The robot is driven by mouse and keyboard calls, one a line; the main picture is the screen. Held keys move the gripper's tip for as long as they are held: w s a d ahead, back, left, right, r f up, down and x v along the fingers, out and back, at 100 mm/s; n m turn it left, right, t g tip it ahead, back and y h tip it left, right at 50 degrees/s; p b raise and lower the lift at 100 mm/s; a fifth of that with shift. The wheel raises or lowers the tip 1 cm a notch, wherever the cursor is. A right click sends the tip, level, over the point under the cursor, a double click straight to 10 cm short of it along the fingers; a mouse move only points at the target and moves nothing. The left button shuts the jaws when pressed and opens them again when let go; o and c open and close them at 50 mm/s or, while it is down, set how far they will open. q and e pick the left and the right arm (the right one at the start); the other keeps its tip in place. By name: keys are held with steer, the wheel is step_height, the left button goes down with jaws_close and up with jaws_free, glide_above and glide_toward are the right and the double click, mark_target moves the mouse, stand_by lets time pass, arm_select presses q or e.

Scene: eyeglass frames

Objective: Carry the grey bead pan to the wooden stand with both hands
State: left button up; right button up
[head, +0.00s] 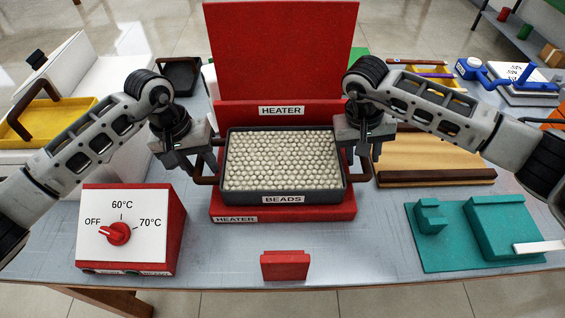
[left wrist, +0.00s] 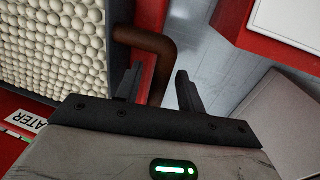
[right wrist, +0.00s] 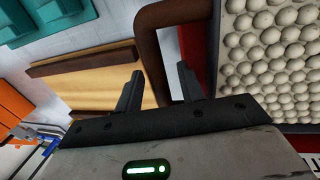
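The grey bead pan (head: 240,197), filled with pale beads (head: 283,160), sits on the red heater (head: 340,209) in the head view. It has a brown handle on each side. My left gripper (head: 198,168) is at the left handle (left wrist: 160,48); in the left wrist view its open fingers stand either side of it. My right gripper (head: 363,157) is at the right handle (right wrist: 147,45), its open fingers likewise either side. Neither gripper is closed on a handle. The wooden stand (head: 432,160), a tan board with dark brown rails, lies right of the heater, partly hidden by my right arm.
A red control box (head: 150,255) with a dial stands front left. A small red block (head: 285,265) is at the front edge. Teal blocks on a teal base (head: 430,255) lie front right. The heater's upright red panel (head: 285,50) rises behind the pan.

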arm_select(q)
jaws_close()
arm_select(e)
jaws_close()
stand_by(1.1)
arm_select(q)
steer(key=shift+w+r, duration=0.2)
steer(key=shift+r, duration=0.1)
arm_select(e)
steer(key=shift+w+r, duration=0.2)
steer(key=shift+r, duration=0.05)
